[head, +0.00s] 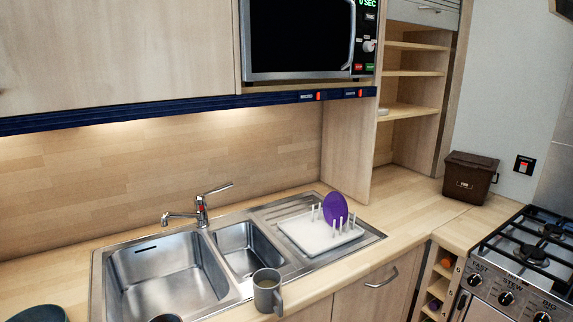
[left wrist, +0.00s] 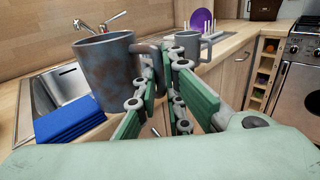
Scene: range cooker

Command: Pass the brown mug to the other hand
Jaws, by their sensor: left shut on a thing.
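The brown mug (left wrist: 104,72), grey with rusty brown patches, is upright in the left wrist view, with its handle toward my left gripper (left wrist: 161,76). The green fingers of that gripper are shut on the mug's handle side; the exact contact is partly hidden by the finger links. A dark round rim (head: 166,318) at the bottom edge of the head view may be this mug, but it is mostly cut off. My right gripper is in neither view.
A plain grey mug (head: 267,291) stands on the counter's front edge, also behind my fingers in the left wrist view (left wrist: 188,46). The sink (head: 169,276), dish rack (head: 318,236) with purple plate (head: 335,208), blue folded cloth (left wrist: 70,119) and dark bowl (head: 38,315) are nearby.

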